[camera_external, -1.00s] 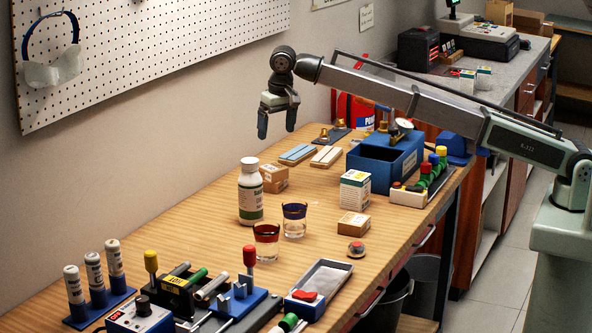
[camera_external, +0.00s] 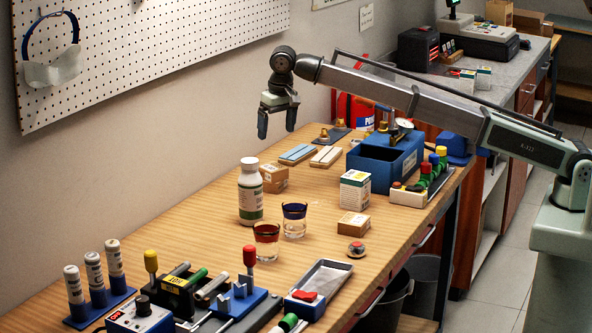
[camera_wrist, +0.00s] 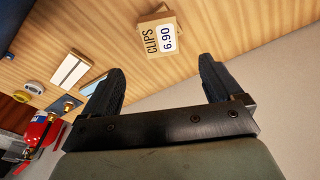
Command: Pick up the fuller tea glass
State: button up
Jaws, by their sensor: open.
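Two clear tea glasses stand upright side by side on the wooden bench in the external view. One has a red rim (camera_external: 266,243) and is nearer the camera; the other has a blue rim (camera_external: 294,221) and stands just behind and to its right. I cannot tell from this distance which holds more. My gripper (camera_external: 278,126) is open and empty, fingers pointing down, high above the far part of the bench, well behind the glasses. In the wrist view my gripper (camera_wrist: 162,68) has nothing between its fingers, and neither glass shows there.
A white bottle (camera_external: 250,192) stands close behind the glasses at left. A metal tray (camera_external: 319,288) and tools crowd the front. In the wrist view a clips box (camera_wrist: 160,36) lies beyond the fingers.

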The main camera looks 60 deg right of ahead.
dwell(0.4)
notch_tip(320, 180, up, 5)
jog(key=n+g, duration=0.2)
jog(key=n, duration=2.1)
send_over(265, 227)
jog(key=s+a, duration=0.1)
jog(key=a, duration=0.1)
notch_tip(265, 227, down, 6)
jog(key=f, duration=0.1)
jog(key=shift+y, duration=0.4)
notch_tip(265, 227, down, 9)
jog(key=shift+f, duration=0.1)
jog(key=shift+s+a+f, duration=0.1)
jog(key=shift+s+f, duration=0.05)
jog(key=shift+f, duration=1.15)
jog(key=shift+s+f, duration=0.15)
jog(key=shift+f, duration=1.1)
jog(key=shift+c, duration=0.3)
